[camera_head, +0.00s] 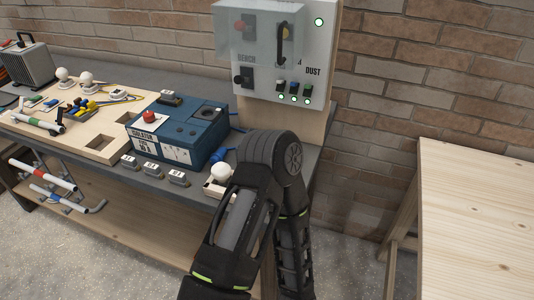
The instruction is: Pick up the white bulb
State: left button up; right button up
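A white round bulb (221,172) sits near the front edge of the bench, on a small pale holder (214,188), just left of one of my arms. That arm covers part of the holder and the bench edge. Two more white bulbs stand at the back left on the wooden board, one (62,73) beside the other (86,78). One bent black arm of mine rises from the bottom middle, with its joint near the bench edge. Neither gripper's fingers show.
A blue box with a red button (178,135) stands behind small grey labelled blocks (154,170). A switch panel (275,50) stands upright at the back. A bare wooden table (475,220) is at right. Pipes (60,180) hang below the bench's left front.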

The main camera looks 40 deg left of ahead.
aim_at(221, 171)
jog(key=u, duration=1.75)
